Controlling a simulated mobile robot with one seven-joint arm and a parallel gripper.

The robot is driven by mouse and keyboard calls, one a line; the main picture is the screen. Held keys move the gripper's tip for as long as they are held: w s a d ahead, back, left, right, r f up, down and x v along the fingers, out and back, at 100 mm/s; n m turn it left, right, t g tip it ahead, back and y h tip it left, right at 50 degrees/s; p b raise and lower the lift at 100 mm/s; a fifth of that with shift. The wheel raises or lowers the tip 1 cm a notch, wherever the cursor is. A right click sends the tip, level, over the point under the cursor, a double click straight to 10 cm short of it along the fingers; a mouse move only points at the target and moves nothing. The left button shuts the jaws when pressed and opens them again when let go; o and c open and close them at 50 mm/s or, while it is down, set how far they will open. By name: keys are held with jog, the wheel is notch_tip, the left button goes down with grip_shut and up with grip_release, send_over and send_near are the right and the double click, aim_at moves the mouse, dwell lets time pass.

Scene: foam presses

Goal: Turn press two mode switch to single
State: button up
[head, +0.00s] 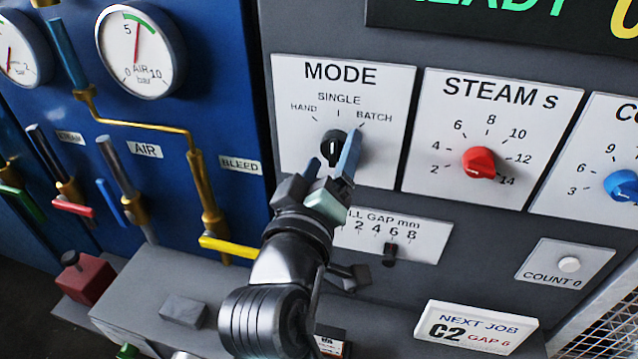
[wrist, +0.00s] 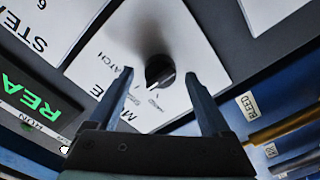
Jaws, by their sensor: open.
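The mode switch is a black knob (head: 332,146) on a white plate marked HAND, SINGLE and BATCH. Its white pointer line shows, but I cannot tell for sure which mark it points at. My gripper (head: 331,160) is open in front of the knob, with one finger on either side of it in the picture. In the wrist view the knob (wrist: 159,72) appears between the tips of my gripper (wrist: 159,74), with plate showing on both sides. Whether the fingers touch it is unclear. No press number is visible.
A red steam knob (head: 479,162) and a blue knob (head: 622,186) sit to the right. A gap slider (head: 389,254) lies below the mode plate. A yellow bleed lever (head: 228,246) and pipes are close on the left. A job card (head: 478,328) stands lower right.

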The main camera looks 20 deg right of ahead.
jog(key=v, duration=1.2)
jog(key=shift+s, duration=0.15)
jog(key=shift+a, duration=0.15)
jog(key=a+r+t+y, duration=0.2)
jog(key=r+t+y, duration=0.1)
jog(key=r, duration=0.6)
jog(key=s+a+r+m+t+y, duration=0.1)
jog(key=a+r+t+y, duration=0.2)
jog(key=r, duration=0.7)
jog(key=a+r+m+t+y, duration=0.1)
jog(key=a+r+t+y, duration=0.2)
jog(key=r+t, duration=0.3)
notch_tip(320, 180, up, 5)
jog(key=shift+s+a+f+y, duration=0.2)
jog(key=shift+s+f+y, duration=0.1)
jog(key=shift+y, duration=0.2)
jog(key=shift+r, duration=0.1)
